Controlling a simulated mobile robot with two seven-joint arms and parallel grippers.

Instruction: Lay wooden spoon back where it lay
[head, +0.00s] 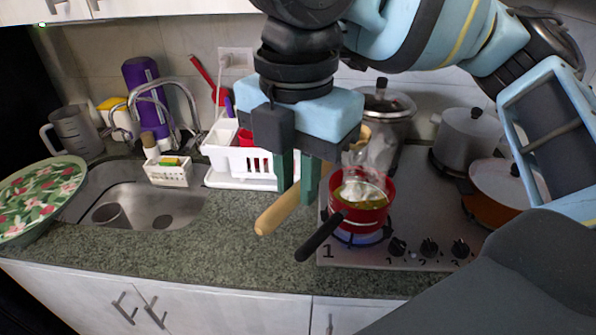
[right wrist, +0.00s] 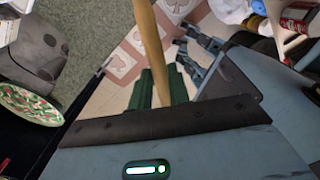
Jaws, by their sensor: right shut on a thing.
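The wooden spoon (head: 279,213) is held by my right gripper (head: 297,182) above the counter, left of the red pot. Its handle end points to the lower left, and a light wooden end shows behind the gripper, near the pot. In the right wrist view, the spoon's shaft (right wrist: 149,45) runs between the green fingers of my right gripper (right wrist: 161,90), which are shut on it.
A red pot (head: 365,217) with a dark handle (head: 320,237) sits on a lit burner, steaming. A lidded steel pot (head: 388,112) and other pans stand on the stove. A white dish rack (head: 222,163) and the sink (head: 160,205) lie left. The granite counter (head: 220,250) is clear in front.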

